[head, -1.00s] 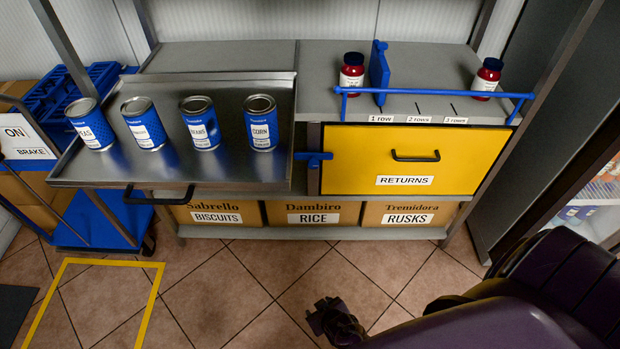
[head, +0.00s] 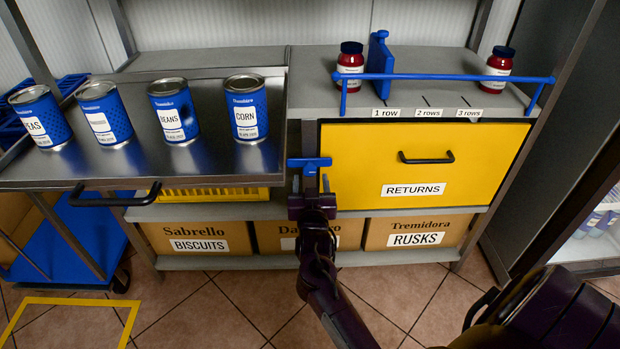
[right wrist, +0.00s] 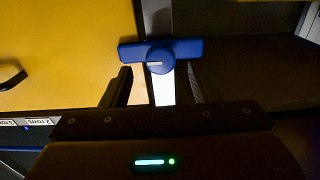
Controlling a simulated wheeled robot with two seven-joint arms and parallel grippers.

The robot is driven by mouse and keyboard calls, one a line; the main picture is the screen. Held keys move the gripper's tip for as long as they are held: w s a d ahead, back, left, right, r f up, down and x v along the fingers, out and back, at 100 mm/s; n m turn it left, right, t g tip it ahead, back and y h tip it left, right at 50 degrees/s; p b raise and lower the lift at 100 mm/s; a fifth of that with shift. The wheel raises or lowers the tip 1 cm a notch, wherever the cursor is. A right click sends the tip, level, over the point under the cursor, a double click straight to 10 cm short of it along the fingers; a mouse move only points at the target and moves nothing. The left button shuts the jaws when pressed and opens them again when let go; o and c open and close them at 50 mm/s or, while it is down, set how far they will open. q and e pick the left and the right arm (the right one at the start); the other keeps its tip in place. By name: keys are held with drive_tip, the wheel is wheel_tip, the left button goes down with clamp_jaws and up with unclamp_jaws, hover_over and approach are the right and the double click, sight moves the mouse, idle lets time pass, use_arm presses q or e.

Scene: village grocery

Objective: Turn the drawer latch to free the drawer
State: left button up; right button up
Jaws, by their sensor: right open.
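The yellow drawer (head: 370,160) marked RETURNS is closed, with a black handle (head: 426,158). The blue latch (head: 309,163) is a T-shaped bar at the drawer's left edge, lying horizontal, with one end over the drawer front. In the right wrist view the latch (right wrist: 161,52) shows its round hub and horizontal bar. My right gripper (head: 312,187) is just below the latch. In the right wrist view my right gripper (right wrist: 158,82) is open, its fingers on either side of the post under the hub, not closed on the latch. My left gripper is not in view.
A pulled-out metal tray (head: 200,178) with several blue cans juts out at left. A blue rail (head: 440,77) and red jars stand above the drawer. Cardboard boxes (head: 365,236) fill the lower shelf. The floor in front is tiled.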

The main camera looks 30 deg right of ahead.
sight(310, 172)
drive_tip(key=shift+x, duration=1.8)
drive_tip(key=c, duration=0.9)
